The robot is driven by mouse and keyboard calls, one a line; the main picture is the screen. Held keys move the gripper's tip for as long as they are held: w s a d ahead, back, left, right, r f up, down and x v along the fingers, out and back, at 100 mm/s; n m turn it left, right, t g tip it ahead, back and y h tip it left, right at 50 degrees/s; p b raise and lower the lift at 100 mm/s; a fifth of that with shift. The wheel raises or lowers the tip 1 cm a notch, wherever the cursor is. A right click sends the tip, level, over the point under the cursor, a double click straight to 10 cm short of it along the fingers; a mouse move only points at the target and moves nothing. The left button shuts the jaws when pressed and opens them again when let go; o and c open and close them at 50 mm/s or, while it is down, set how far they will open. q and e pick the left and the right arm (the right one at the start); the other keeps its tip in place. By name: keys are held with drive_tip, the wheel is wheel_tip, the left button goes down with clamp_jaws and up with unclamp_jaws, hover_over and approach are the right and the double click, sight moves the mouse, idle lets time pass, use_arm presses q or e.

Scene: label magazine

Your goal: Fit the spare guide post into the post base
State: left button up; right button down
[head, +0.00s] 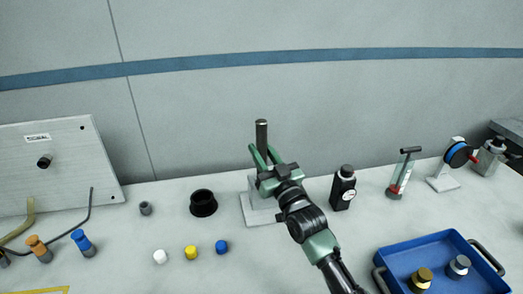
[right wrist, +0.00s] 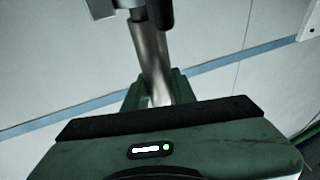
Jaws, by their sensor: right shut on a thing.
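The spare guide post (head: 261,134) is a dark, upright rod with a lighter top. My right gripper (head: 262,157) is shut on it, its green fingers on either side. In the right wrist view the post (right wrist: 152,52) shows as a grey metal rod between the green fingers (right wrist: 152,92). A pale grey block on a flat plate (head: 262,216), which looks like the post base, stands directly below and behind the gripper. The gripper hides part of it and the post's lower end, so I cannot tell whether the post is seated. My left gripper is not in view.
A black cup-like ring (head: 203,203) stands left of the base, and a black bottle (head: 343,188) to the right. White, yellow (head: 190,252) and blue caps lie in front. A blue tray (head: 440,254) sits front right. A pale panel (head: 55,165) leans at left.

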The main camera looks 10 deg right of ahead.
drive_tip(key=shift+f+b, duration=0.4)
drive_tip(key=shift+f, duration=0.35)
drive_tip(key=c, duration=1.1)
unclamp_jaws()
drive_tip(key=shift+o, duration=0.2)
drive_tip(key=b+v, duration=0.1)
drive_tip(key=v, duration=0.7)
drive_tip(key=shift+w, duration=0.15)
